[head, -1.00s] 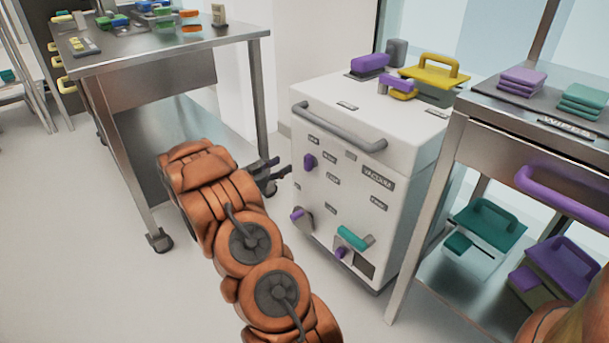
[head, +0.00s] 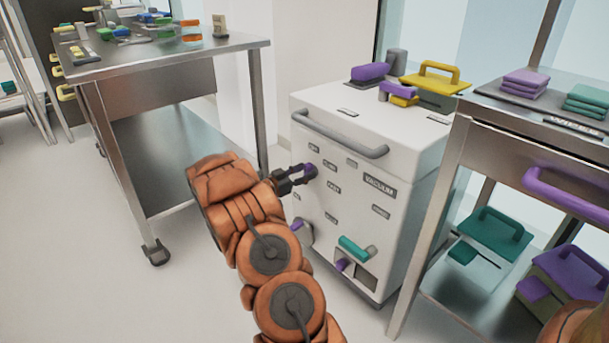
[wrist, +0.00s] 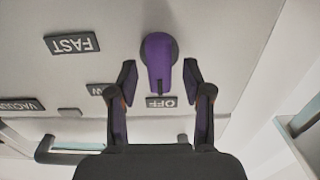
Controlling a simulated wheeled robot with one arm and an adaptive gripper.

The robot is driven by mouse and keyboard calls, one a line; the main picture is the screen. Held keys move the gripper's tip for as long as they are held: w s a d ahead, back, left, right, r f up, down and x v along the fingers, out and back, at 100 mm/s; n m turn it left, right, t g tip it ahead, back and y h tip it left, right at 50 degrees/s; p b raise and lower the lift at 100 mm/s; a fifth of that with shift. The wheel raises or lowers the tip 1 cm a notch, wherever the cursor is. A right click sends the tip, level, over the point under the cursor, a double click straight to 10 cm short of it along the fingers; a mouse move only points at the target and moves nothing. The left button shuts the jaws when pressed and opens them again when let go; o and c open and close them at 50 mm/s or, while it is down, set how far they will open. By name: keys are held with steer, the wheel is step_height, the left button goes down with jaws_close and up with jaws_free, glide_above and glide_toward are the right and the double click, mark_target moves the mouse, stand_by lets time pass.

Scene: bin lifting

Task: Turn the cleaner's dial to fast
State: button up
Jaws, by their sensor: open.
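The cleaner (head: 345,240) is a white box-shaped unit with a grey bar handle along its top front edge. Its purple dial (wrist: 158,62) sits on the front panel, with its narrow end pointing at the OFF label (wrist: 160,101) in the wrist view. The FAST label (wrist: 72,44) is to the dial's left there. My gripper (wrist: 160,82) is open, with one finger on each side of the dial's narrow end. I cannot tell whether the fingers touch it. In the head view my gripper (head: 308,173) covers part of the dial.
Lower on the panel are a teal lever (head: 353,248) and a small purple knob (head: 342,265). A metal cart (head: 160,55) stands left, and another cart (head: 455,160) with a purple handle stands close on the right. Floor at left front is clear.

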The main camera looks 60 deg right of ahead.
steer(key=shift+d, duration=0.2)
steer(key=shift+c, duration=0.2)
jaws_close()
